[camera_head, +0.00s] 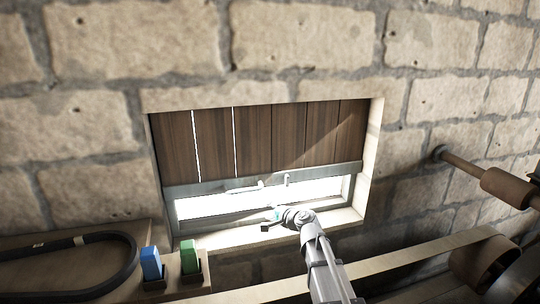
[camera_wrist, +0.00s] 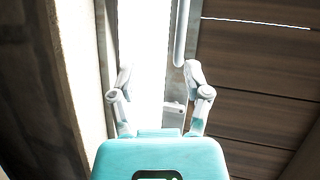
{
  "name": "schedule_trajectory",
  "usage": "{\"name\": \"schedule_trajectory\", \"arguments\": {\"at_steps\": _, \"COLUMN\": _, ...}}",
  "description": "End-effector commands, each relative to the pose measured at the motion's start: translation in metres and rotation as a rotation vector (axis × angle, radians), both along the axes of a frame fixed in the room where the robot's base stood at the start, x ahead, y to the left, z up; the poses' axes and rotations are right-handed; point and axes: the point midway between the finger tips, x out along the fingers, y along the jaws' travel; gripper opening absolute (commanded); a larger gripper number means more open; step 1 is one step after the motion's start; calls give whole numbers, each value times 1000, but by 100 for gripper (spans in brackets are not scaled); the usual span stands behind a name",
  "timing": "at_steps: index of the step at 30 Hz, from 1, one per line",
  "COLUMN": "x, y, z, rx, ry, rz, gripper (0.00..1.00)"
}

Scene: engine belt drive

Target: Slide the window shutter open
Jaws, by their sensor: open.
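The window shutter (camera_head: 255,140) is made of dark brown vertical planks with a grey metal rail (camera_head: 330,173) along its lower edge. It covers the upper part of the window; a bright strip (camera_head: 215,204) shows below the rail. A pale handle (camera_head: 243,187) sits on the rail. My gripper (camera_head: 272,217) is at the lower part of the window, below the rail. In the wrist view my gripper (camera_wrist: 157,72) is open and empty, its fingers spread across the bright strip and rail. The shutter planks (camera_wrist: 260,75) lie to its right, and a pale bar (camera_wrist: 180,35) shows beyond the right fingertip.
Stone wall (camera_head: 80,120) surrounds the window recess. At lower left are a black belt (camera_head: 130,265), a blue block (camera_head: 151,263) and a green block (camera_head: 189,257).

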Motion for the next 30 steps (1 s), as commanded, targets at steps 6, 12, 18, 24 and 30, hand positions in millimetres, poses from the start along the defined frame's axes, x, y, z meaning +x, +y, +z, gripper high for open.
{"name": "schedule_trajectory", "arguments": {"at_steps": 6, "x": -50, "y": -12, "z": -34, "rx": -255, "ry": 25, "rz": 145, "gripper": 62}}
{"name": "schedule_trajectory", "arguments": {"at_steps": 12, "x": -106, "y": -39, "z": -75, "rx": -546, "ry": 98, "rz": 311, "gripper": 62}}
{"name": "schedule_trajectory", "arguments": {"at_steps": 18, "x": -166, "y": -81, "z": -111, "rx": -818, "ry": 217, "rz": 469, "gripper": 62}}
{"name": "schedule_trajectory", "arguments": {"at_steps": 24, "x": -226, "y": -131, "z": -132, "rx": -1050, "ry": 378, "rz": 609, "gripper": 62}}
{"name": "schedule_trajectory", "arguments": {"at_steps": 30, "x": -266, "y": -167, "z": -138, "rx": -1190, "ry": 512, "rz": 693, "gripper": 62}}
